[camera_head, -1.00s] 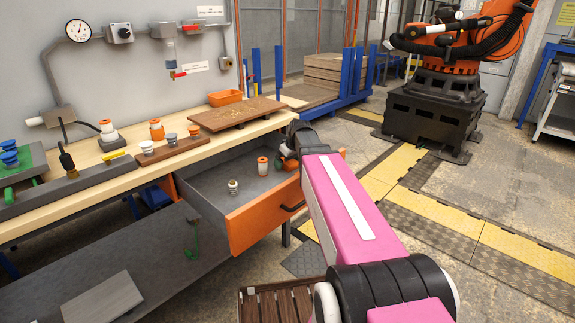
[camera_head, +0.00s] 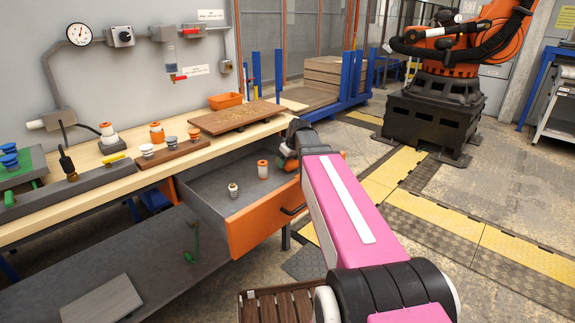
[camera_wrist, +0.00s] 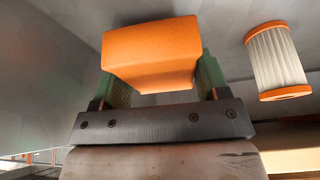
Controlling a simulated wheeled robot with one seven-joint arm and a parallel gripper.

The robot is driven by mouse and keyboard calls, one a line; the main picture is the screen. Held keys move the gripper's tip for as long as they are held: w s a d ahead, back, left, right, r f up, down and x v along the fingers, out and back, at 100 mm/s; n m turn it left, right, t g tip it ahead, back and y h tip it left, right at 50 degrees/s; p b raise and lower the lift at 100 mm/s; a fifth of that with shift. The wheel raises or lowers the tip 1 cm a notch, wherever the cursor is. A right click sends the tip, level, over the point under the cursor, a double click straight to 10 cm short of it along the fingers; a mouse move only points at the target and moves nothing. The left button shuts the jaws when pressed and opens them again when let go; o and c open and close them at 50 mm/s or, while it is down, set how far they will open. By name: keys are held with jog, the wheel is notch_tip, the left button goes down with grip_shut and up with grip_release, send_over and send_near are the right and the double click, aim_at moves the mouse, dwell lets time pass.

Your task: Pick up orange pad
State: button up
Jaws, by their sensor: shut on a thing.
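The orange pad (camera_wrist: 150,48) is a block with a slightly rough face. In the wrist view it sits between the two green fingers of my gripper (camera_wrist: 160,78), which is shut on it. In the head view my gripper (camera_head: 287,163) is over the right part of the open drawer, near its orange front, and is partly hidden by my arm. The pad is hard to make out there. Whether the pad touches the drawer floor cannot be told.
A white filter cartridge with orange ends (camera_wrist: 275,62) stands close right of the pad in the wrist view. In the drawer (camera_head: 212,188), a small metal-and-white part (camera_head: 233,190) and an orange-capped white cylinder (camera_head: 262,169) stand. The workbench (camera_head: 120,177) edge is behind.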

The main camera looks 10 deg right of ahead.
notch_tip(320, 180, up, 3)
jog(key=shift+r, duration=0.1)
jog(key=s+a+r, duration=0.6)
jog(key=s+a, duration=0.2)
jog(key=shift+a+r, duration=0.2)
jog(key=shift+a, duration=0.1)
